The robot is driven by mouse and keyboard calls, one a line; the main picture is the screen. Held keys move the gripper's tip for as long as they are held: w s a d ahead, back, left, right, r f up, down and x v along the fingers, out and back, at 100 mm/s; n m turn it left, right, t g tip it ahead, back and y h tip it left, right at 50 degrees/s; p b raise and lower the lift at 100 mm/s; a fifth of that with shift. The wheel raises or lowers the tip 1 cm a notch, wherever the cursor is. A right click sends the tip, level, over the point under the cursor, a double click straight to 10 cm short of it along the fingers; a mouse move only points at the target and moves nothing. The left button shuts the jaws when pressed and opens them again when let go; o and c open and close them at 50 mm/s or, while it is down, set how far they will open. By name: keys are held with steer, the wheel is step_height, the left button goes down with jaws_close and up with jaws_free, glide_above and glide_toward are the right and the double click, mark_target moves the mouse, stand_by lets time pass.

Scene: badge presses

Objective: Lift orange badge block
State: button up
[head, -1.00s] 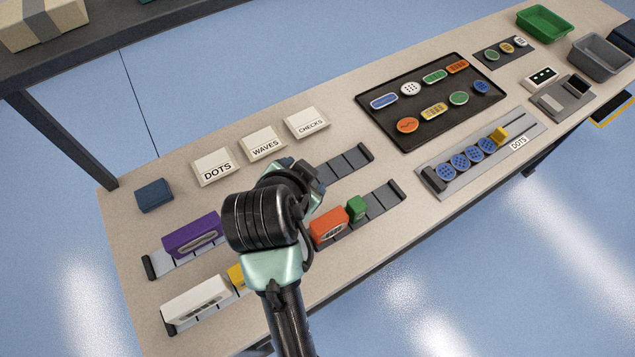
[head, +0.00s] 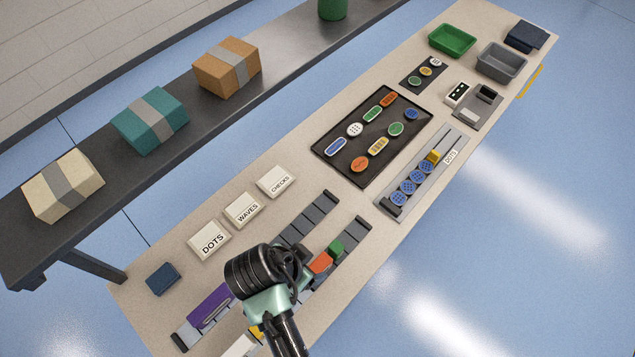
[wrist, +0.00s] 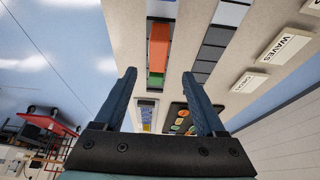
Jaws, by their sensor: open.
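The orange badge block (head: 320,262) sits on the near slotted rail, next to a small green block (head: 336,247), partly hidden by my arm in the head view. In the wrist view the orange block (wrist: 158,47) lies ahead, between the lines of my fingers, with the green block (wrist: 156,79) at its end. My gripper (wrist: 159,74) is open, with nothing between its fingers. The fingers look apart from the block. My arm hides the fingers in the head view.
A purple block (head: 209,305) sits on the far rail (head: 305,220). Yellow and white blocks are partly hidden by my arm. Label blocks (head: 243,210), a dark badge tray (head: 340,157) and a dots rail (head: 431,176) share the table. A shelf (head: 90,195) with boxes stands behind.

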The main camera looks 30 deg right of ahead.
mark_target(318, 266)
steer(key=x, duration=0.3)
steer(key=shift+s+p+x, duration=0.15)
steer(key=shift+p+x, duration=0.25)
steer(key=shift+x, duration=0.9)
steer(key=shift+s+p+x, duration=0.1)
steer(key=shift+p+x, duration=0.3)
steer(key=shift+x, duration=0.9)
jaws_close()
